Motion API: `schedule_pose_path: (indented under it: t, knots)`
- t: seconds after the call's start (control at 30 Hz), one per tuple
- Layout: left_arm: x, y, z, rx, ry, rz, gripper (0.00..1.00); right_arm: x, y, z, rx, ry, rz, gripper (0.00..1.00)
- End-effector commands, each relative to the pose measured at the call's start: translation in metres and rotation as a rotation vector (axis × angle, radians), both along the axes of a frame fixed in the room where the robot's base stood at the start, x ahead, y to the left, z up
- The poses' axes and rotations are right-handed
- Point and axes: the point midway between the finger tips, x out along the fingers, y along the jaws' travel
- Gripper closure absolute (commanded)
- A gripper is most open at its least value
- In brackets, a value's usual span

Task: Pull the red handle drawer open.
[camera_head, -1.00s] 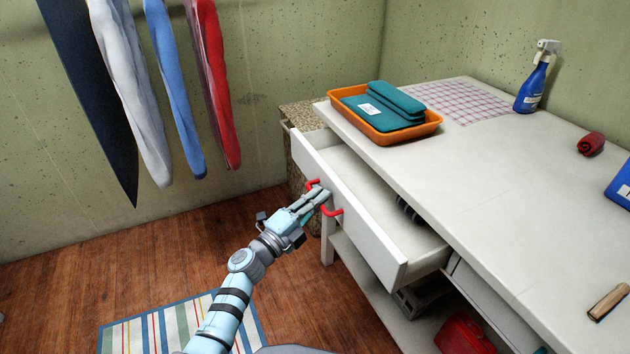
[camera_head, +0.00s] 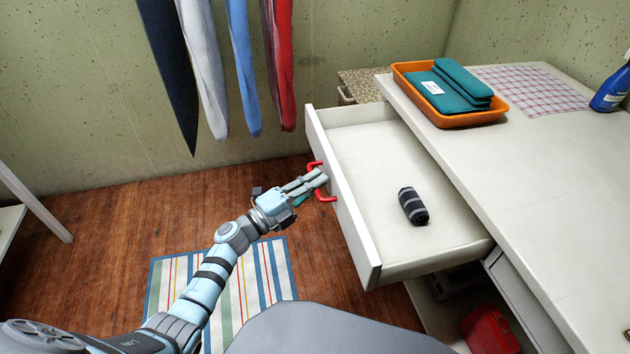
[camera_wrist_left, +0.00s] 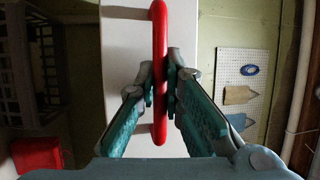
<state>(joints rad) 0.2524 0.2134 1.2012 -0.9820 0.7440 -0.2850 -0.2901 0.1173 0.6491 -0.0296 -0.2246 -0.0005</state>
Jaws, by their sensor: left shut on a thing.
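The white drawer (camera_head: 372,243) with the red handle (camera_head: 326,198) stands well out from the white table. My left gripper (camera_head: 318,178) is at the handle on the drawer front. In the left wrist view, the red handle (camera_wrist_left: 159,30) runs upright between the two fingers of my left gripper (camera_wrist_left: 161,88), which are shut on it. The white drawer front is behind the handle. My right gripper is not in view.
An orange tray (camera_head: 402,82) with folded teal cloths stands on the white table (camera_head: 520,170), near a checked cloth and a blue spray bottle (camera_head: 609,88). A red container (camera_head: 490,332) sits below. A striped rug (camera_head: 265,275) lies on the floor.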

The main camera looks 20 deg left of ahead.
Motion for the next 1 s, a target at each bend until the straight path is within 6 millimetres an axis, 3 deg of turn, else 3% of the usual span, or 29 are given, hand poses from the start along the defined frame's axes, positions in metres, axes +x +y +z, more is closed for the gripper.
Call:
schedule_pose_path:
  t: [0.13, 0.2, 0.57, 1.0]
  knots:
    - [-0.001, 0.000, -0.002, 0.000, 0.004, -0.001, 1.00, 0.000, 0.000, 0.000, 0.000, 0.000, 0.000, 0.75]
    - [-0.001, 0.000, -0.002, 0.000, 0.004, -0.001, 0.82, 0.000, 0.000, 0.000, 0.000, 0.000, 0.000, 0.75]
    - [-0.004, 0.004, -0.002, 0.002, 0.002, 0.002, 0.82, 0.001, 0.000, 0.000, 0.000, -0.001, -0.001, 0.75]
    - [-0.088, 0.061, -0.020, 0.003, 0.006, -0.001, 0.82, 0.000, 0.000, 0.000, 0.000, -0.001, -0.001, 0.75]
